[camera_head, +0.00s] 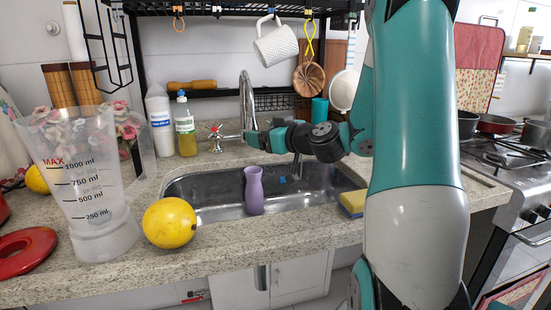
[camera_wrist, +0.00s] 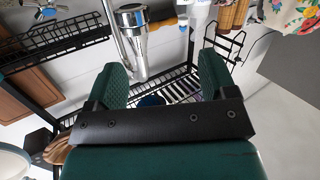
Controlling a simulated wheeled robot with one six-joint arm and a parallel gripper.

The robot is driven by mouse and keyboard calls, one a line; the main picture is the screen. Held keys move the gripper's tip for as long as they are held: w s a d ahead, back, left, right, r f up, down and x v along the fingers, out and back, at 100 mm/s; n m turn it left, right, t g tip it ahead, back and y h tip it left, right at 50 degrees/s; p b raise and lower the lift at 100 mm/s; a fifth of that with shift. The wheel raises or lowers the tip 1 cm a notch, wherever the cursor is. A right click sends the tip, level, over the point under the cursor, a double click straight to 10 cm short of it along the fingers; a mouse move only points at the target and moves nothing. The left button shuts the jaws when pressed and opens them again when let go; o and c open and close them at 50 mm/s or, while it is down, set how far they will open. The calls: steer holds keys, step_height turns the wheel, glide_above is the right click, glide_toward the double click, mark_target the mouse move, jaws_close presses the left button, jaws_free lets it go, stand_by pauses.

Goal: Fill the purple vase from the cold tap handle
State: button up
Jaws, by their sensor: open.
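The purple vase (camera_head: 254,192) stands upright in the steel sink, its mouth below my gripper. The chrome tap (camera_head: 245,98) rises behind the sink; its spout (camera_wrist: 131,30) is above the left finger in the wrist view. A tap handle with a red mark (camera_head: 215,138) is left of the tap. A cross-shaped handle with a blue mark (camera_wrist: 44,8) is at the top left of the wrist view. My gripper (camera_head: 251,138) is above the sink, near the tap. It is open, with nothing between the fingers (camera_wrist: 164,72). In the head view my gripper and arm hide part of the tap area.
A lemon (camera_head: 170,223) and a measuring jug (camera_head: 90,190) stand on the counter at left. Bottles (camera_head: 185,128) stand behind the sink. A sponge (camera_head: 353,203) lies on the front right rim. A rack (camera_head: 215,6) with a hanging mug (camera_head: 277,45) is overhead.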

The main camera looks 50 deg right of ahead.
steer(key=s+d+f+m+h+b, duration=0.1)
steer(key=s+d+f+m+h, duration=0.15)
steer(key=d, duration=0.25)
steer(key=s+d+f+m+h+b, duration=0.1)
steer(key=d+f+h, duration=0.1)
steer(key=d+h, duration=0.3)
steer(key=shift+n+y, duration=0.25)
steer(key=shift+y, duration=0.5)
steer(key=p+x, duration=0.2)
steer(key=x, duration=0.3)
steer(key=p+x, duration=0.3)
steer(key=x, duration=0.2)
steer(key=p+x, duration=0.2)
steer(key=x, duration=0.3)
steer(key=shift+w+d+r+p, duration=0.25)
steer(key=shift+d+r+p, duration=0.1)
steer(key=shift+d, duration=0.15)
steer(key=shift+w+d+f, duration=0.1)
steer(key=shift+w+d, duration=0.1)
steer(key=shift+w, duration=0.35)
steer(key=c, duration=0.9)
steer(key=shift+f, duration=0.15)
